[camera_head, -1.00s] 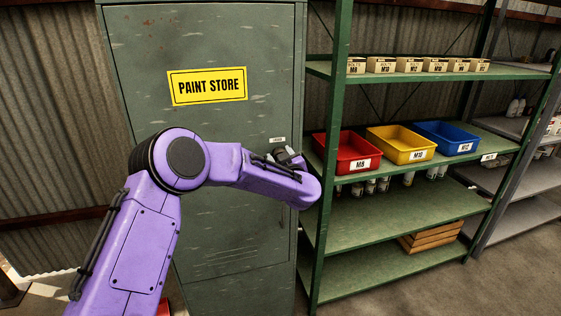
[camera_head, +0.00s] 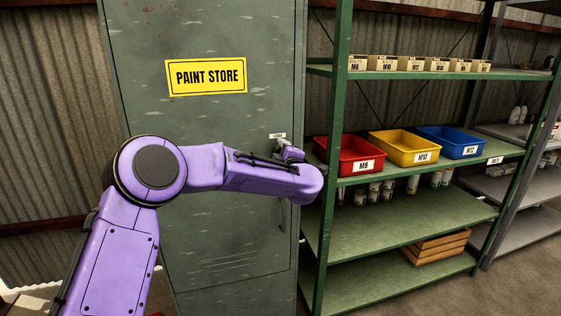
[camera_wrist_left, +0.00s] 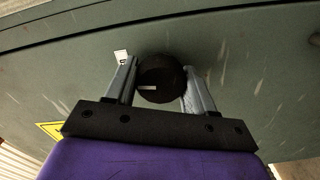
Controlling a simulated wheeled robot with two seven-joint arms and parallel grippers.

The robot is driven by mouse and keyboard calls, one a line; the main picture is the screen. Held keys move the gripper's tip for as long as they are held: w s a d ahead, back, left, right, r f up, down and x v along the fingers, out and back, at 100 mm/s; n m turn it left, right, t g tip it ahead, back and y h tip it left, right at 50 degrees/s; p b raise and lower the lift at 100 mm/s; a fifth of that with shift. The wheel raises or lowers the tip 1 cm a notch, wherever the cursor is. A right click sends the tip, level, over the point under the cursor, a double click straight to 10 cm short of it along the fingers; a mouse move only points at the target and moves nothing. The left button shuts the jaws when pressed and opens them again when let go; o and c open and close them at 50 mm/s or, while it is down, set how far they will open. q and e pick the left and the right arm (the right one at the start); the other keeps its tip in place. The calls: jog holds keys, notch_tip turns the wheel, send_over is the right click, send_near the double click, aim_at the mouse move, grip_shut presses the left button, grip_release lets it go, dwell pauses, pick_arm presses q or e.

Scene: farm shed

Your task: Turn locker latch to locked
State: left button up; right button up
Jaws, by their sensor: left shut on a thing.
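The green locker (camera_head: 225,120) stands upright with its door closed and a yellow PAINT STORE sign (camera_head: 206,77). Its latch is a round black knob (camera_wrist_left: 158,88) with a white mark pointing left in the left wrist view. A small white label (camera_head: 278,136) sits by the knob; it also shows in the left wrist view (camera_wrist_left: 121,56), too small to read surely. My left gripper (camera_head: 287,149) is at the locker door, shut on the knob, with one finger (camera_wrist_left: 160,72) on each side. In the head view the gripper mostly hides the knob. My right gripper is out of view.
A green shelf rack (camera_head: 400,222) stands close to the right of the locker and my wrist. It carries red (camera_head: 347,156), yellow (camera_head: 404,147) and blue (camera_head: 448,141) bins, with small cans and a wooden crate (camera_head: 437,247) lower down. A door handle (camera_head: 282,215) sits below my forearm.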

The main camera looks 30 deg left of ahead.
pick_arm(q)
jog(key=shift+n+b, duration=0.7)
jog(key=shift+n, duration=0.3)
jog(key=o, duration=1)
jog(key=b+v, duration=0.2)
jog(key=v, duration=0.8)
jog(key=shift+d, duration=0.2)
jog(key=shift+s, duration=0.1)
